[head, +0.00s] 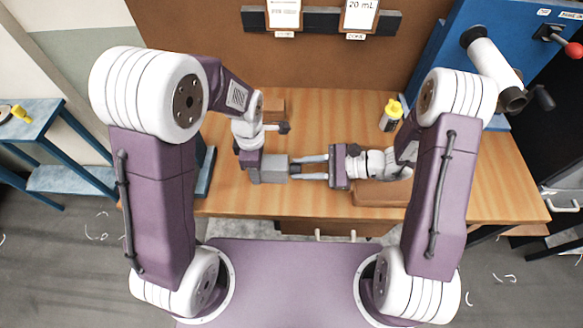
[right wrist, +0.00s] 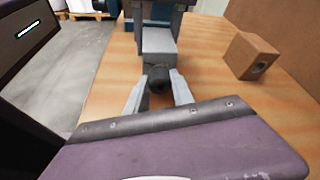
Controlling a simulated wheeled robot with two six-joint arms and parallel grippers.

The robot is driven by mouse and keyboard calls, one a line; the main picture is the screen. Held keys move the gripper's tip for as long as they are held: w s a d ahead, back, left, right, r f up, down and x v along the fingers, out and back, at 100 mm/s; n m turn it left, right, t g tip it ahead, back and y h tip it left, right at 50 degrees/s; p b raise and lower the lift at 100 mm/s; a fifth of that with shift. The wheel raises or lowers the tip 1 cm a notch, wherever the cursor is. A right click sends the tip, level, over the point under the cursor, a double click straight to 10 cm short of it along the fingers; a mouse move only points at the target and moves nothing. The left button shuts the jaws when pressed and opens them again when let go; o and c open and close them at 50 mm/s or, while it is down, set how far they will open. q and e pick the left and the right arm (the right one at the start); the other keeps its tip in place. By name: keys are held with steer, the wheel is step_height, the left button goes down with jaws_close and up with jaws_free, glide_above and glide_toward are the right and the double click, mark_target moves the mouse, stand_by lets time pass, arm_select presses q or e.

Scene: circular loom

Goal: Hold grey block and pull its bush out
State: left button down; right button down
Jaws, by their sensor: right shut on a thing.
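The grey block (head: 274,172) is near the middle of the wooden table, and it also shows in the right wrist view (right wrist: 158,44). A dark round bush (right wrist: 158,78) is at the block's near face in the right wrist view. My right gripper (head: 302,168) comes from the right and is shut on the bush, a finger on each side. My left gripper (head: 256,168) is at the block's left side in the head view. Its fingers seem to flank the block in the right wrist view, but whether they press on it is hard to see.
A brown block with a hole (right wrist: 253,56) stands behind on the table. A brown wooden piece (head: 372,196) lies under my right wrist. A yellow-topped bottle (head: 391,115) stands at the back right. A blue machine (head: 450,50) is beyond it. The table front between my arms is fairly clear.

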arm_select(q)
steer(key=shift+d, duration=0.1)
arm_select(e)
steer(key=shift+d+r, duration=0.1)
steer(key=shift+d, duration=2.05)
steer(key=shift+a+r, duration=0.1)
steer(key=shift+r, duration=0.1)
step_height(320, 180, up, 7)
steer(key=shift+r, duration=0.2)
step_height(320, 180, up, 8)
steer(key=shift+f, duration=0.15)
